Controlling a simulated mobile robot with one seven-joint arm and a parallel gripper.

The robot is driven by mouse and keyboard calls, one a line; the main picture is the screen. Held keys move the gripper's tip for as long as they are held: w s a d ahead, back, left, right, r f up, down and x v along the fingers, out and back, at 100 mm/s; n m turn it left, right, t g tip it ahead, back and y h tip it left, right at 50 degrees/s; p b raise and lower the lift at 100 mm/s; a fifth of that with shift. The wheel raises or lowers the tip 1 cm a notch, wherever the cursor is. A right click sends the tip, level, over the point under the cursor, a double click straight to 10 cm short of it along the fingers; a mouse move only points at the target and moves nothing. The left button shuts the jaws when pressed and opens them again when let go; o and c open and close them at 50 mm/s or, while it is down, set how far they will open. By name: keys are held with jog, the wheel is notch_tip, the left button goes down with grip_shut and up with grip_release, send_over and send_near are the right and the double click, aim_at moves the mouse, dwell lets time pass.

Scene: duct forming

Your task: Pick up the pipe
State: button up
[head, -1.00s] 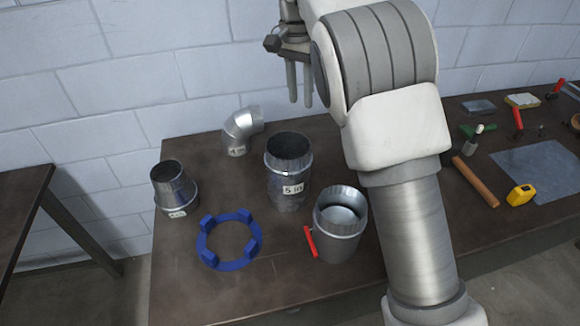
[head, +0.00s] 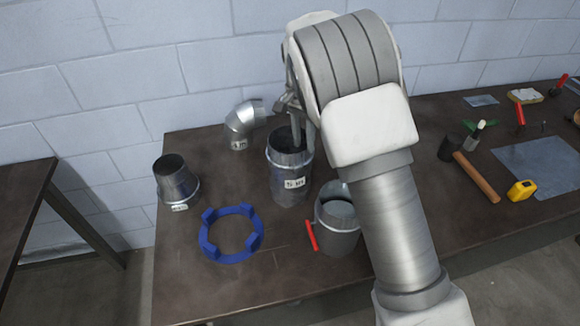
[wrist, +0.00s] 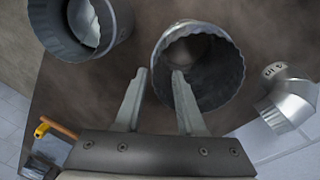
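The upright metal pipe labelled "5 in" (head: 287,186) stands on the brown table in the head view, its open end up. In the wrist view its crimped rim (wrist: 236,85) and dark inside show in the upper middle. My gripper (head: 303,140) is at the top of this pipe, pointing down. In the wrist view my gripper (wrist: 161,72) is open, with a clear gap between its fingers. The right finger overlaps the pipe's mouth and the left finger lies outside the rim, so they appear to straddle the wall. Contact cannot be told.
A wider metal duct with a red handle (head: 337,226) stands close at right front. A metal elbow (head: 240,125), a reducer (head: 176,184) and a blue ring (head: 232,257) lie around the pipe. Tools and a metal sheet (head: 545,165) are at the right. The wall is behind.

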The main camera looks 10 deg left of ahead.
aim_at(304, 149)
jog(key=shift+d+f, duration=0.1)
jog(key=shift+f, duration=1.45)
grip_shut()
jog(key=shift+r, duration=0.1)
